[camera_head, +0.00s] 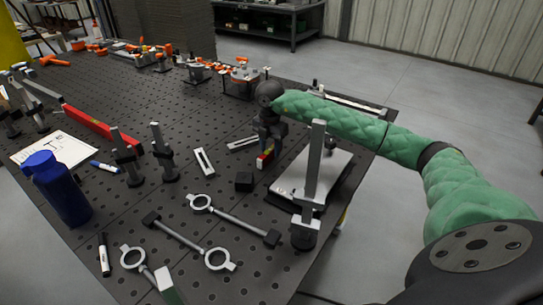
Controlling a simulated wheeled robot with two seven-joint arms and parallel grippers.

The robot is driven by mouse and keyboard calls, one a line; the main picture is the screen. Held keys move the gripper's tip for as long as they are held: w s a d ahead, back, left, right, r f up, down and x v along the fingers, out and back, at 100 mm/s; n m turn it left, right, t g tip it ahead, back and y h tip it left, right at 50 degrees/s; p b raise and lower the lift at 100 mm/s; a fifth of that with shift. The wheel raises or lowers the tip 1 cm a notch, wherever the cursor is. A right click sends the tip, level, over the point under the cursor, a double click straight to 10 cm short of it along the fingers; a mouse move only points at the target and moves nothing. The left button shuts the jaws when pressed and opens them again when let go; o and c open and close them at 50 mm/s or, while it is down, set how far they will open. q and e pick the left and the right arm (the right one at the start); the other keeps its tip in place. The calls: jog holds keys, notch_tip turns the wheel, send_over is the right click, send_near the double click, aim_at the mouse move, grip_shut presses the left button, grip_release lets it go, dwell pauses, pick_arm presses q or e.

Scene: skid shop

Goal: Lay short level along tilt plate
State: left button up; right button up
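The tilt plate (335,175) is a flat silver plate on a dark base at the right edge of the perforated table. A small red and yellow piece, apparently the end of the short level (264,160), shows at my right gripper's fingertips. My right gripper (267,148) points down just left of the plate's far part and appears shut on this level. Most of the level is hidden by the gripper or seen end-on. I cannot tell whether it touches the plate. My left gripper is not in view.
An upright clamp post (316,165) stands in front of the plate. A blue bottle (58,188), a long red level (98,126) and a paper sheet (52,148) are farther left.

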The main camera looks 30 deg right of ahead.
aim_at(270, 150)
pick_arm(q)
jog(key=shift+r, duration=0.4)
pick_arm(e)
jog(key=shift+f, duration=0.15)
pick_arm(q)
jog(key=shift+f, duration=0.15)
pick_arm(e)
jog(key=shift+c, duration=0.2)
jog(key=c, duration=0.7)
grip_shut()
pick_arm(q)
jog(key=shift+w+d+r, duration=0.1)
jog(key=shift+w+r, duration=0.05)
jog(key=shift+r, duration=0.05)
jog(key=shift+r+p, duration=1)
pick_arm(e)
jog(key=shift+r, duration=3.1)
